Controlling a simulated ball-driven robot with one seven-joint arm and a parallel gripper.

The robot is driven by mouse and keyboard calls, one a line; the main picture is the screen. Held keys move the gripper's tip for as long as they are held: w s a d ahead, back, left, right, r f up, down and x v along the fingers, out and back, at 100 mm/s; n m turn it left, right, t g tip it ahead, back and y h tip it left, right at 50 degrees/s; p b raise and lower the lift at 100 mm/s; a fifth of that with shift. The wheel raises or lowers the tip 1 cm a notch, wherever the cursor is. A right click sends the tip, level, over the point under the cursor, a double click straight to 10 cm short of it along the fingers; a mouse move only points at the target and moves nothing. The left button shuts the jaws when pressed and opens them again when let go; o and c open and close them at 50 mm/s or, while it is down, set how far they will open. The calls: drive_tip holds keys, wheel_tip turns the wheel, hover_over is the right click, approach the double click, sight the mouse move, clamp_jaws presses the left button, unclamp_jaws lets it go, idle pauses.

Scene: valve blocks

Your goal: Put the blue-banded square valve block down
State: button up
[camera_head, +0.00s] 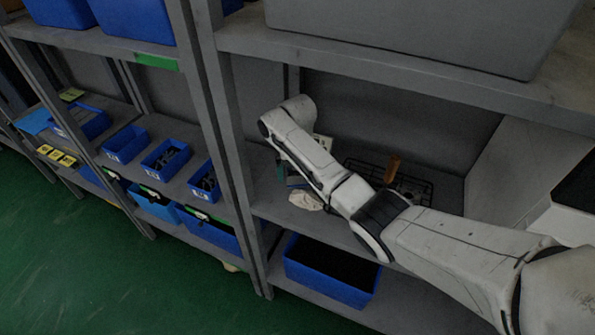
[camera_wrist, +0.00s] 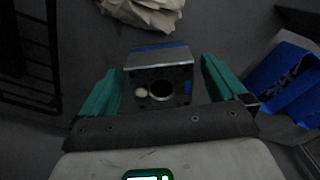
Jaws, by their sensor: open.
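The blue-banded square valve block (camera_wrist: 158,58) is a dark grey metal block with blue on its far edge and right side. Its near face shows a round dark bore and a small pale spot. My gripper (camera_wrist: 161,67) is open, with one green finger on each side of the block. Gaps show between both fingers and the block. The block appears to rest on the grey shelf surface, though its underside is hidden. In the head view, my arm hides the block and most of the gripper.
A crumpled pale cloth (camera_wrist: 145,12) lies just beyond the block; it also shows in the head view (camera_head: 305,200). A black wire rack (camera_wrist: 35,55) is at left and a blue bin (camera_wrist: 287,78) at right. A shelf board (camera_head: 400,75) runs above my arm.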

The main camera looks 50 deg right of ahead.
drive_tip(key=shift+f, duration=0.1)
wheel_tip(320, 180, up, 11)
drive_tip(key=w+b, duration=0.1)
drive_tip(key=b, duration=0.1)
drive_tip(key=shift+d, duration=0.3)
idle(0.4)
